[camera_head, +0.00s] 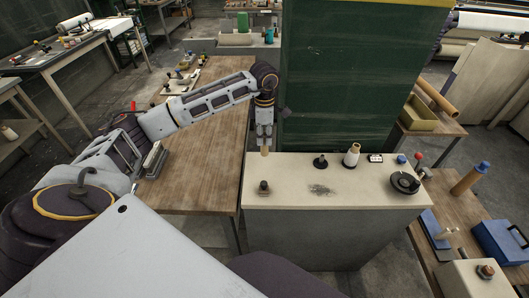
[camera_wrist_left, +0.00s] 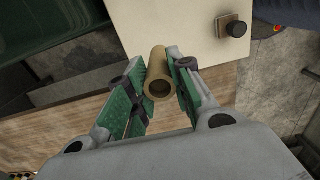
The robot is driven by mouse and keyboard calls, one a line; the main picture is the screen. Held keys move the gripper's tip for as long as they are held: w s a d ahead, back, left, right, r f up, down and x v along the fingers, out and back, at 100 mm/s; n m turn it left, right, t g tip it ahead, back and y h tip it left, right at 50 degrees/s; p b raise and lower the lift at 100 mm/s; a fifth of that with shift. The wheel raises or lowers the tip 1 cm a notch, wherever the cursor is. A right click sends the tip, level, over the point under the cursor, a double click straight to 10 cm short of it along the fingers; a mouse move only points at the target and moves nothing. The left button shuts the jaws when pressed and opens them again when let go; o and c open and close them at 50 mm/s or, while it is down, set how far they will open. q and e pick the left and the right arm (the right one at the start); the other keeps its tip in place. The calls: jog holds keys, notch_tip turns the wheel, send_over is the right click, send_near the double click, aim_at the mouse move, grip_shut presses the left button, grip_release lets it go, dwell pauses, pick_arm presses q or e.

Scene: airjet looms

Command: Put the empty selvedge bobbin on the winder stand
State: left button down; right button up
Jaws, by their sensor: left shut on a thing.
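My left gripper (camera_head: 264,142) hangs pointing down over the left back edge of a cream-topped cabinet. It is shut on a tan, hollow tube, the empty bobbin (camera_head: 264,152). In the left wrist view the bobbin (camera_wrist_left: 158,75) sits between the green-padded fingers (camera_wrist_left: 159,92), with its open end facing the camera. A small dark post on a square plate (camera_head: 264,187) stands on the cabinet top, nearer me than the bobbin; it also shows in the left wrist view (camera_wrist_left: 236,28). Which fitting is the winder stand I cannot tell for sure. My right gripper is not in view.
The cream cabinet top (camera_head: 290,200) also bears a black peg (camera_head: 320,162), a pale cone (camera_head: 352,155) and a black disc (camera_head: 405,183). A dark green panel (camera_head: 350,80) rises behind it. A wooden table (camera_head: 205,165) lies to the left.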

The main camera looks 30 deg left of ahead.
aim_at(264, 145)
pick_arm(q)
jog(key=shift+f, duration=0.75)
jog(key=shift+f+b, duration=1.15)
jog(key=shift+f, duration=0.4)
jog(key=shift+f+b, duration=0.4)
jog(key=shift+f, duration=0.55)
jog(key=c, duration=1.3)
grip_release()
jog(key=shift+o, duration=0.2)
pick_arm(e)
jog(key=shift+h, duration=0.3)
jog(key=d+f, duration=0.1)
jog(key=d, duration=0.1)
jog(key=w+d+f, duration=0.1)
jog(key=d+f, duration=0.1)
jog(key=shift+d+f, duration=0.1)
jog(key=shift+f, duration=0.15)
